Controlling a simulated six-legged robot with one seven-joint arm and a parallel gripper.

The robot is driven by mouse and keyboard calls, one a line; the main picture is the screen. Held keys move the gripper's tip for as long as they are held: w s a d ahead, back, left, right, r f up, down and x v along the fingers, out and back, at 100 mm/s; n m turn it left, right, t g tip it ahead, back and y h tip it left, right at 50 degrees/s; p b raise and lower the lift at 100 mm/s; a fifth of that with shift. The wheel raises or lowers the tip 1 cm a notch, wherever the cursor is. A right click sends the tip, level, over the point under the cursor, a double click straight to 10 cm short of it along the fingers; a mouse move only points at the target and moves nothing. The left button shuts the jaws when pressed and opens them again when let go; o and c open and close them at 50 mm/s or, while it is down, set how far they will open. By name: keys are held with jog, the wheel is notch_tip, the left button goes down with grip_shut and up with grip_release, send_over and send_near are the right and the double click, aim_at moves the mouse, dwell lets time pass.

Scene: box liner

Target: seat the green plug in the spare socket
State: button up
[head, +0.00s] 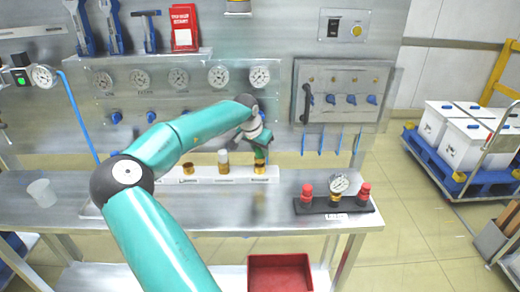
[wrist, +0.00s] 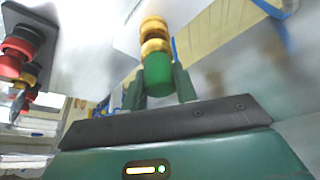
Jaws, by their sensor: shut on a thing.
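The green plug (wrist: 158,74) is between the two fingers of my gripper (wrist: 160,82) in the wrist view, with brass rings (wrist: 154,36) straight beyond its end. In the head view my gripper (head: 259,148) points down over the right end of the white socket strip (head: 207,181). The green plug (head: 260,158) shows just above a brass fitting (head: 260,170) there. I cannot tell whether the plug is inside that fitting or only above it. A brass socket (head: 188,169) shows at left, and a white-topped brass piece (head: 223,162) stands in the middle.
A black block (head: 335,206) with red knobs and a gauge stands on the right of the bench. A clear cup (head: 41,192) stands at far left. A red bin (head: 280,274) is below the front edge. The bench front is mostly clear.

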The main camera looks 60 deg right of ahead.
jog(key=shift+f, duration=0.85)
dwell(0.4)
jog(key=o, duration=1.1)
jog(key=v, duration=1.3)
jog(key=shift+a+r, duration=0.15)
jog(key=shift+r, duration=0.2)
